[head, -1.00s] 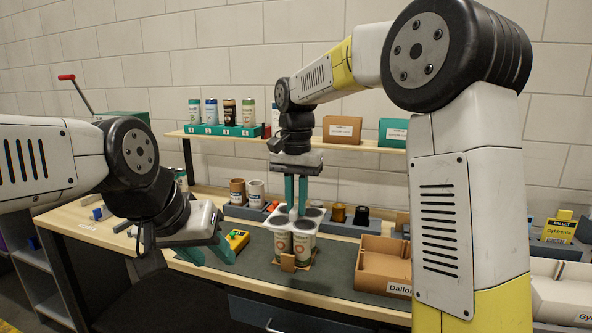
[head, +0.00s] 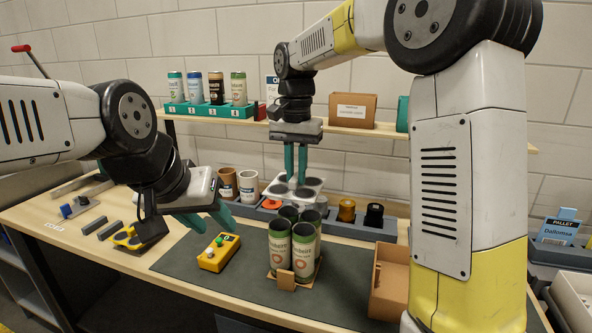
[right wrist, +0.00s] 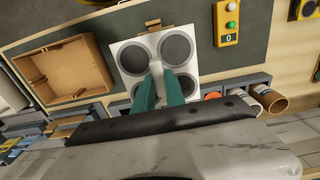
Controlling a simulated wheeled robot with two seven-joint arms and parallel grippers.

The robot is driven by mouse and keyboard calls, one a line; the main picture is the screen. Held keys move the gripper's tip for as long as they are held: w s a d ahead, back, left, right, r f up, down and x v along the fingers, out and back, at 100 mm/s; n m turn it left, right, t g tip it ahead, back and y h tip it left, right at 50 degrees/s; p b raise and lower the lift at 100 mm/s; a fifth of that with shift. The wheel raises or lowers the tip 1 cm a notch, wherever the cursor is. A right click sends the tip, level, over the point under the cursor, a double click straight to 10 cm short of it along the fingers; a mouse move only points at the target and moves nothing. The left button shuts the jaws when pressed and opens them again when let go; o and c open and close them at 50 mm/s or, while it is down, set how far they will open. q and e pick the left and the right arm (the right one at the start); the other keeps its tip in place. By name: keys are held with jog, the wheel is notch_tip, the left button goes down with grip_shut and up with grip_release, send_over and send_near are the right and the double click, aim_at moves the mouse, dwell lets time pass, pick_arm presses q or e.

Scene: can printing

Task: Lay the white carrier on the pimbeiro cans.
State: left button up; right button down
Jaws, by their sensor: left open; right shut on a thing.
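The white carrier (head: 312,181) is a plate with several round dark holes; it also shows in the right wrist view (right wrist: 157,66). My right gripper (head: 297,181) points down and is shut on its middle. The pimbeiro cans (head: 303,255) are green with cream labels and stand upright, clustered on a small cardboard tray (head: 285,280) on the dark mat. The carrier appears above and beyond their tops, apart from them. In the right wrist view it covers most of the tray area. My left gripper (head: 221,228) is open and empty, left of the cans.
A yellow button box (head: 218,254) lies left of the cans. An open cardboard box (head: 389,283) stands to the right. Brown and white cups (head: 248,187) and a grey rack (head: 340,225) stand behind. Several cans sit in a teal holder (head: 210,111) on the shelf. The front mat is clear.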

aim_at(296, 192)
jog(key=shift+f, duration=0.15)
jog(key=shift+f, duration=2.3)
jog(key=shift+f, duration=0.2)
jog(key=shift+f, duration=1.35)
jog(key=shift+f, duration=0.1)
jog(key=c, duration=1.3)
grip_release()
